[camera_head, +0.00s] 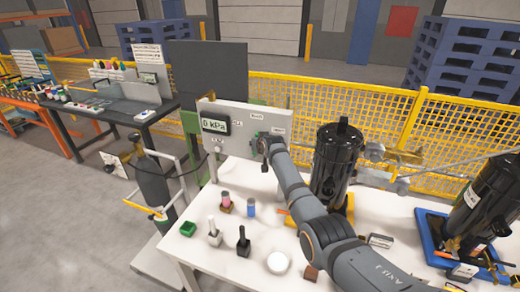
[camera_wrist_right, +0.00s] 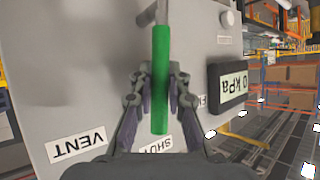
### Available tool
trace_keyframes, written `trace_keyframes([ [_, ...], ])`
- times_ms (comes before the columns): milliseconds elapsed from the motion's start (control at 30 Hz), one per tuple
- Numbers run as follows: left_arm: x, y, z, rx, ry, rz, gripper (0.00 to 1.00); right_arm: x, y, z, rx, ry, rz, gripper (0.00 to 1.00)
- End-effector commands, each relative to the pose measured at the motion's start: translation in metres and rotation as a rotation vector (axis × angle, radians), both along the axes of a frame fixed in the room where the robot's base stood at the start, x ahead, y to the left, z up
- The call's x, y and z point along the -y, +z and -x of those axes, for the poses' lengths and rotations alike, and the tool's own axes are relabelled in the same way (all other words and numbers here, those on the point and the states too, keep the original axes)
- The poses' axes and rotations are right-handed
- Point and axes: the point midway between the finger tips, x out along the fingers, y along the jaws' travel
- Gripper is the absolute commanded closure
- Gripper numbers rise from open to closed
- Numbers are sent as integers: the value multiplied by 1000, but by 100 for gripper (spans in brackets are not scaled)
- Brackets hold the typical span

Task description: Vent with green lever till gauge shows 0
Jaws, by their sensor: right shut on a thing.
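The grey panel box (camera_head: 240,112) stands at the back of the white table, with its gauge (camera_head: 215,126) reading 0 kPa. The gauge also shows upside down at the right of the right wrist view (camera_wrist_right: 233,86). My right gripper (camera_head: 264,142) is at the panel front. In the right wrist view my right gripper (camera_wrist_right: 160,92) is shut on the green lever (camera_wrist_right: 160,55), fingers on both sides of it. The lever's lower end in that view lies near a partly hidden SHUT label (camera_wrist_right: 160,146); the VENT label (camera_wrist_right: 78,146) is to its left. My left gripper is not in view.
Black cylinders stand on the table (camera_head: 200,255) right of the panel (camera_head: 337,160) and farther right (camera_head: 475,205). Small bottles, a green box (camera_head: 187,229) and a white round item (camera_head: 278,263) lie in front. A yellow mesh fence (camera_head: 370,110) runs behind.

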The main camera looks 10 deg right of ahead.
Motion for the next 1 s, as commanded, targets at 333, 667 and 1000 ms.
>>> trace_keyframes([
  [333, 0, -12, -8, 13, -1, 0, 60, -9, 1, -6, -73, 1, 112, 100],
  [667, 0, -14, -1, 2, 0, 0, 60, -10, 1, -7, -88, 0, 133, 100],
  [1000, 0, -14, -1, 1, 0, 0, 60, -10, 1, -7, -88, 0, 131, 74],
])
